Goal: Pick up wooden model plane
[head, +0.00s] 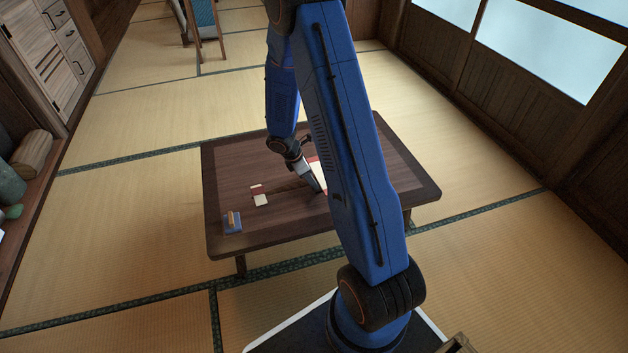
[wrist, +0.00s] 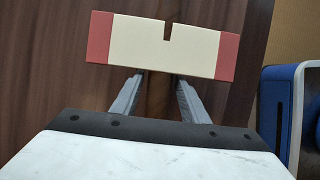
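The wooden model plane lies on the low dark table (head: 225,170). Its cream wing with red tips (wrist: 160,45) crosses the top of the wrist view, and its brown body (wrist: 159,95) runs down from it. In the head view its cream and red tail (head: 260,196) shows to the left of my gripper (head: 320,190), and the arm hides part of the wing. In the wrist view my gripper (wrist: 160,85) has its grey fingers apart, one on each side of the body. I see no clear contact.
A small blue object with a wooden piece on it (head: 232,222) sits at the table's near left corner. The rest of the tabletop that shows is clear. A wooden chair (head: 205,30) stands at the back, and cabinets (head: 50,50) line the left wall.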

